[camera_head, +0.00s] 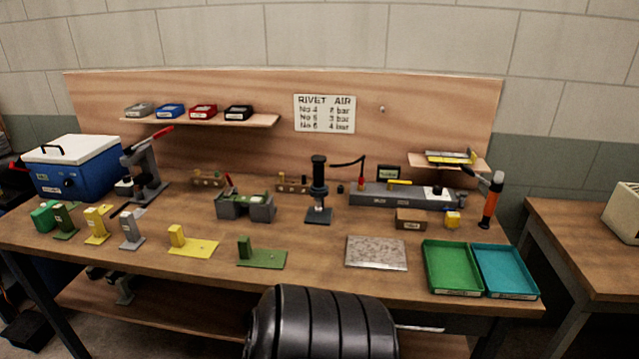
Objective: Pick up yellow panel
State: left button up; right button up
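A yellow panel (200,247) lies flat near the front of the wooden bench, left of centre, with a yellow block (177,235) standing at its left end. A second yellow piece (97,224), also with an upright block and a flat base, stands further left. I cannot tell which of the two the task means. Neither of my grippers shows in the head view, and nothing is seen touching either yellow piece.
A green plate with a block (262,254) lies right of the yellow panel; a grey stand (132,230) is on its left. A speckled plate (376,253), green tray (452,283) and teal tray (506,284) lie to the right. A black ribbed shape fills the bottom centre.

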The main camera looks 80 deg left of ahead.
aim_at(194, 249)
jog(key=u, duration=3.4)
